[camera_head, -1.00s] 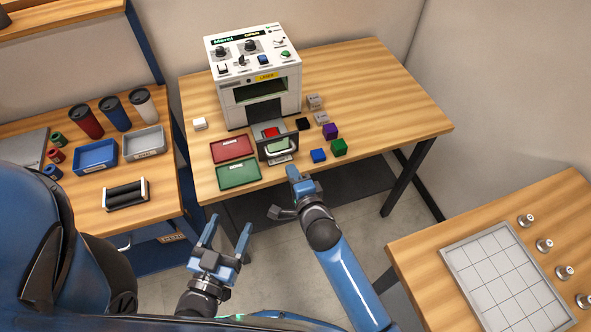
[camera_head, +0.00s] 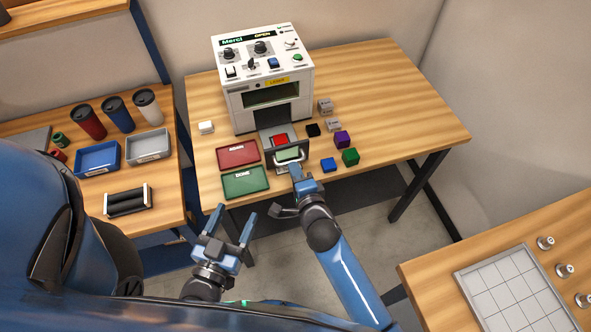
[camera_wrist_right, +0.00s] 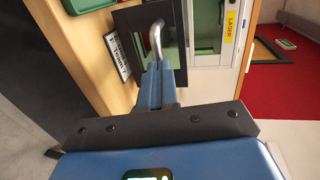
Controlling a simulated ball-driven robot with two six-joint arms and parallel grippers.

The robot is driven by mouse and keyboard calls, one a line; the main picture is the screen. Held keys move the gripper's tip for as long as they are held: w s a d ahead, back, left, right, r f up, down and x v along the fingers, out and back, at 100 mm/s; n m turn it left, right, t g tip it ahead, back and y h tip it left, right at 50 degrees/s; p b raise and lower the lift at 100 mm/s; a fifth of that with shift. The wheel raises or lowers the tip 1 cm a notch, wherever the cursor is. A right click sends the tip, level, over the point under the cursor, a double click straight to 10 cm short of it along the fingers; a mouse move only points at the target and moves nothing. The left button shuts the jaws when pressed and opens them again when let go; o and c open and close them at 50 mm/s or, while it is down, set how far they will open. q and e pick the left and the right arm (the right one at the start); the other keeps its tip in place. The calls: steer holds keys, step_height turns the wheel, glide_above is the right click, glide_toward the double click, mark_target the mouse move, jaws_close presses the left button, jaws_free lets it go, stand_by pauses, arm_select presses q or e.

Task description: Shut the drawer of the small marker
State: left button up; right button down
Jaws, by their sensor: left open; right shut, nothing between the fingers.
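The drawer front is a dark frame with a green window and a pale handle; the handle (camera_wrist_right: 156,38) shows in the right wrist view. My right gripper (camera_head: 296,172) is shut and empty, its fingertips right at the drawer front by the handle; I cannot tell if they touch. My left gripper (camera_head: 236,222) is open and empty, short of the table's front edge.
A red tray (camera_head: 238,165) and a green tray (camera_head: 226,189) lie left of the drawer. Blue (camera_head: 328,165), green (camera_head: 350,157), purple (camera_head: 342,139) and black (camera_head: 313,130) cubes lie to its right. The table's right part is clear.

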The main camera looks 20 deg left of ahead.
mark_target(281, 141)
steer(key=shift+w+a+f+b, duration=0.1)
steer(key=shift+w+a+b, duration=0.15)
steer(key=shift+w+b, duration=0.15)
steer(key=b+x, duration=0.3)
steer(key=x, duration=0.1)
steer(key=r+b+x, duration=0.1)
steer(key=b+x, duration=0.2)
steer(key=x, duration=0.1)
steer(key=r+b+x, duration=0.1)
steer(key=b+x, duration=0.2)
steer(key=x, duration=0.2)
steer(key=shift+w+a+r, duration=0.1)
steer(key=shift+w+r, duration=0.1)
steer(key=shift+w, duration=0.2)
steer(key=shift+w+a+r+b, duration=0.2)
steer(key=shift+w+a+b, duration=0.1)
steer(key=shift+w+b, duration=0.2)
steer(key=shift+s+r, duration=0.1)
steer(key=shift+r, duration=0.2)
steer(key=shift+r, duration=0.15)
steer(key=shift+d, duration=0.1)
